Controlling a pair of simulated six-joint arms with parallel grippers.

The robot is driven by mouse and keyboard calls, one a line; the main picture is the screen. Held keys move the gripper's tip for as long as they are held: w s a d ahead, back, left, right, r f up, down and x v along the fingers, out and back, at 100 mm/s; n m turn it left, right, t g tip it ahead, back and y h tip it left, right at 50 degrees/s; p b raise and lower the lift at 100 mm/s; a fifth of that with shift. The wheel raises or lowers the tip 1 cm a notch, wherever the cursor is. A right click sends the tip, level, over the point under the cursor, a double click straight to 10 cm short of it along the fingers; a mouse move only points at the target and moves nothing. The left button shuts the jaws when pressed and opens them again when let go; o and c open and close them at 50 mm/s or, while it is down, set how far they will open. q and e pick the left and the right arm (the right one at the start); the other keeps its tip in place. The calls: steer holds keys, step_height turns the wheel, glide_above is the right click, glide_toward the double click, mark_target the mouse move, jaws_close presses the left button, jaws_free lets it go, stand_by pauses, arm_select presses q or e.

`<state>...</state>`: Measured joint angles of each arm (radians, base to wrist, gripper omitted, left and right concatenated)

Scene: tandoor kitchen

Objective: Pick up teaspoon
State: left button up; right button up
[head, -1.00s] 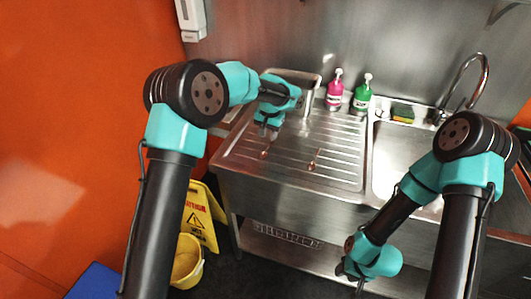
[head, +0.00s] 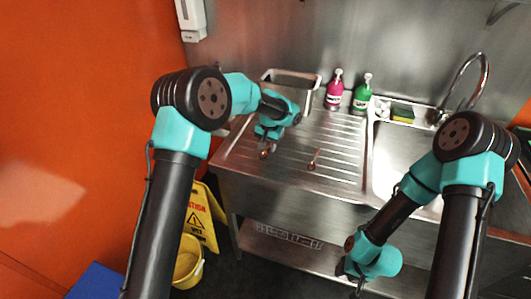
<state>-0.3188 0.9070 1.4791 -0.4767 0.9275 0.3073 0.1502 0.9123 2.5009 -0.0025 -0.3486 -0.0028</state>
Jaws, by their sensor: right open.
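Two small spoon-like utensils lie on the ribbed steel drainboard (head: 340,125). One spoon (head: 314,159) lies in the open near the middle, with its reddish-brown bowl toward the front edge. The other spoon (head: 264,154) is at the left, and only its bowl end shows clearly. My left gripper (head: 267,147) points down right at this left spoon and hides most of it. I cannot tell if its fingers touch or hold the spoon. My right gripper (head: 350,275) is open, low in front of the sink unit, far from both spoons.
A metal container (head: 297,80) stands behind my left gripper. Pink (head: 335,93) and green (head: 362,98) bottles stand along the back wall. A sponge (head: 403,113) lies by the sink basin (head: 398,158). A yellow sign (head: 203,217) and bucket (head: 188,262) stand on the floor.

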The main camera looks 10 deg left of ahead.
arm_select(q)
jaws_close()
steer(key=shift+r, duration=0.1)
stand_by(0.5)
steer(key=shift+r, duration=1.25)
steer(key=s+d+r, duration=0.1)
steer(key=s+r, duration=0.1)
steer(key=s, duration=1.4)
steer(key=shift+d+r, duration=0.15)
steer(key=shift+d, duration=0.2)
